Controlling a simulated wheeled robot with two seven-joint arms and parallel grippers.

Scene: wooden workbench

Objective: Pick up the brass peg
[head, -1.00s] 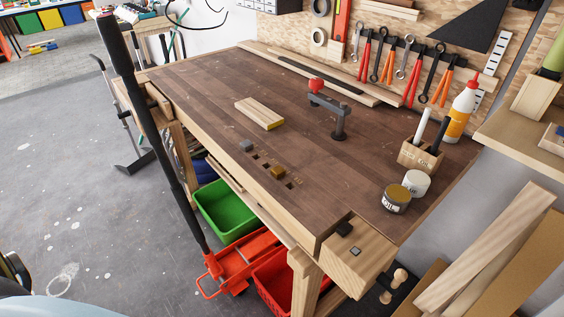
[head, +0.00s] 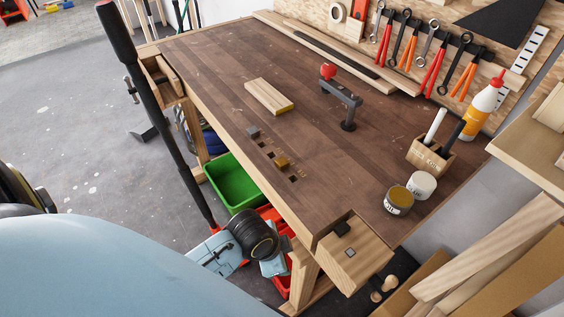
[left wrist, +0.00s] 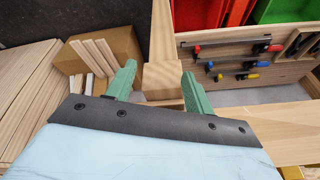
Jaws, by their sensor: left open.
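The brass peg (head: 282,162) is a small gold-brown piece in the row of square holes along the bench's near left edge, in the head view. A grey peg (head: 253,132) stands farther along the same row. My left arm reaches across the lower left of the head view, below the bench edge; its fingers cannot be made out there. In the left wrist view my left gripper (left wrist: 158,88) has its green fingers apart. A wooden block end shows beyond the gap between them. The brass peg is not seen in that view. My right gripper is in no view.
The wooden workbench (head: 215,85) carries a light wood block (head: 269,97), a red-knobbed holdfast (head: 345,100), two small jars, a pen holder (head: 431,157) and a glue bottle (head: 475,105). The end vise (head: 355,258) juts out nearby. A green bin (head: 232,184) sits below.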

